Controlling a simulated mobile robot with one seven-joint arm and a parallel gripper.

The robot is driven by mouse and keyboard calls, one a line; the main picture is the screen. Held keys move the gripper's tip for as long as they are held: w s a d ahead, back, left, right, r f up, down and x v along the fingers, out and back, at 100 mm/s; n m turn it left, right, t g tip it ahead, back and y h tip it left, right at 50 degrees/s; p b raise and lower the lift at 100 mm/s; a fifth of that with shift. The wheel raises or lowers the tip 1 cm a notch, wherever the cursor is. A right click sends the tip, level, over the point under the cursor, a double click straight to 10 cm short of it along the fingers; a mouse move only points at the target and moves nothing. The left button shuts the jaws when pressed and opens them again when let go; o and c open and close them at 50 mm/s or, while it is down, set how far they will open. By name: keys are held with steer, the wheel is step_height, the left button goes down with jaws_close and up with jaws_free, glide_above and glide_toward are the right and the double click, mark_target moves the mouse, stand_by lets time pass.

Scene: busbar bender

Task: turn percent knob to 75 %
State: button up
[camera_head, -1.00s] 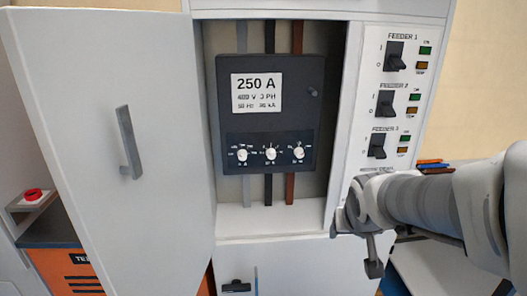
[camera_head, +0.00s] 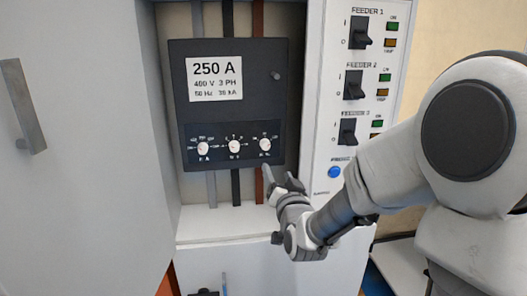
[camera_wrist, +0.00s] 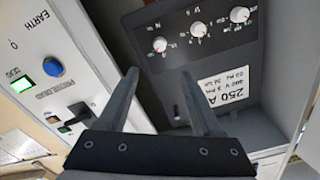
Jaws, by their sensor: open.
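A black breaker unit (camera_head: 262,88) marked 250 A has three white knobs in a row low on its face. They are the left knob (camera_head: 203,148), middle knob (camera_head: 234,147) and right knob (camera_head: 265,145); their labels are too small to read surely, so I cannot tell which is the percent knob or its setting. In the wrist view the unit appears turned over, with the right knob (camera_wrist: 160,44) nearest my fingers. My gripper (camera_head: 276,176) is open and empty, just below and right of the right knob, apart from it.
An open cabinet door (camera_head: 85,150) stands at the left. At the right is a panel with feeder switches (camera_head: 353,84) and a blue button (camera_head: 334,172). A white ledge (camera_head: 225,222) lies below the unit. Grey, black and brown busbars (camera_head: 258,188) run behind it.

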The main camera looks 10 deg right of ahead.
mark_target(266, 147)
steer(key=w, duration=1.7)
steer(key=shift+s, duration=0.1)
jaws_close()
